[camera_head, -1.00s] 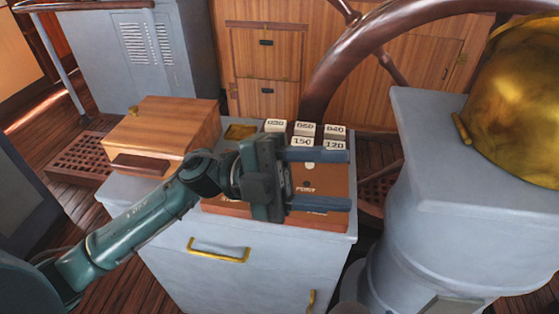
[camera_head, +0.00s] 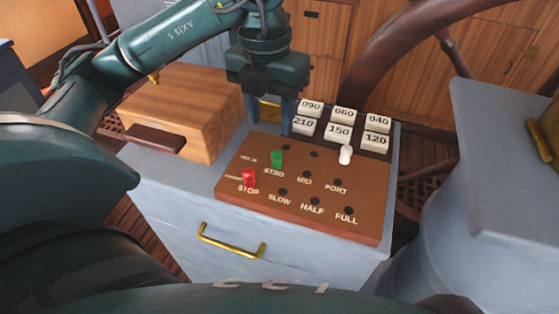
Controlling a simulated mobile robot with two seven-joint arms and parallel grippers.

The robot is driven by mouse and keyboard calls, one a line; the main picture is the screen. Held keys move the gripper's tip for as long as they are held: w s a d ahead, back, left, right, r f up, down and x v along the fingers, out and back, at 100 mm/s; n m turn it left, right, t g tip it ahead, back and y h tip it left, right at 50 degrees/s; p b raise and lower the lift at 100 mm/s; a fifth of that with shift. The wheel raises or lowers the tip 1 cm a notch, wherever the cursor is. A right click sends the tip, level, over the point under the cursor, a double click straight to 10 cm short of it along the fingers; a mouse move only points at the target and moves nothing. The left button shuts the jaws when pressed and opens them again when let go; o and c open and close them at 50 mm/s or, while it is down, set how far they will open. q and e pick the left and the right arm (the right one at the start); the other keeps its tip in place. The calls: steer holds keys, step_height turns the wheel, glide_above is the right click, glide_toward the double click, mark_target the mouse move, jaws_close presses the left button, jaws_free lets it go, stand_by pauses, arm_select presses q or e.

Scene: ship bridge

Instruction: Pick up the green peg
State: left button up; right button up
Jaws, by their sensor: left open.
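The green peg (camera_head: 277,159) stands upright in the brown peg board (camera_head: 312,224), in the hole above the STBD label. A red peg (camera_head: 248,177) stands above STOP and a white peg (camera_head: 345,154) above PORT on the same board. My left gripper (camera_head: 269,121) points down, open and empty, with its blue fingers just behind the green peg, near the board's back edge. The gripper and peg look apart, though their heights are hard to compare. My right gripper is not in view.
White number blocks (camera_head: 339,132) stand in two rows behind the board. A wooden box (camera_head: 181,108) is to the left on the grey cabinet (camera_head: 170,184). A ship's wheel (camera_head: 400,50) rises behind, and a grey pedestal (camera_head: 505,130) stands to the right.

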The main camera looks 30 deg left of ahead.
mark_target(277, 151)
arm_select(q)
step_height(277, 151, down, 4)
steer(key=shift+d, duration=0.1)
steer(key=f, duration=0.4)
steer(key=shift+w+d+f, duration=0.2)
steer(key=shift+w, duration=0.2)
steer(key=shift+f, duration=0.3)
steer(key=shift+c, duration=0.2)
jaws_close()
